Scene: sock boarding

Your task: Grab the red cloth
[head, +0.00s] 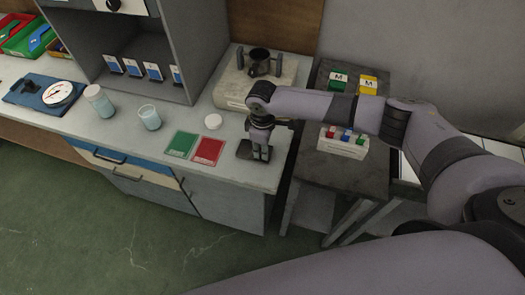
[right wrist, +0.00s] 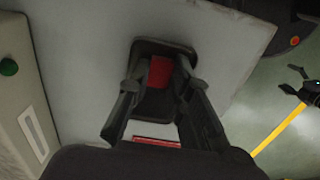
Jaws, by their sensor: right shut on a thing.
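My right gripper (head: 261,155) reaches down to a small dark tray (head: 244,152) near the counter's front right corner. In the right wrist view the dark tray (right wrist: 165,47) lies under the fingers, and a red cloth (right wrist: 160,70) shows between the fingers of the right gripper (right wrist: 158,82). The right gripper is shut on the red cloth. Part of the cloth is hidden by the fingers, and I cannot make it out in the head view.
A red card (head: 208,151) and a green card (head: 181,144) lie left of the tray. A white round lid (head: 213,121) and two jars, one at the middle (head: 149,118), stand behind. A beige block (head: 285,100) is at the back. A dark side table (head: 345,180) stands right.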

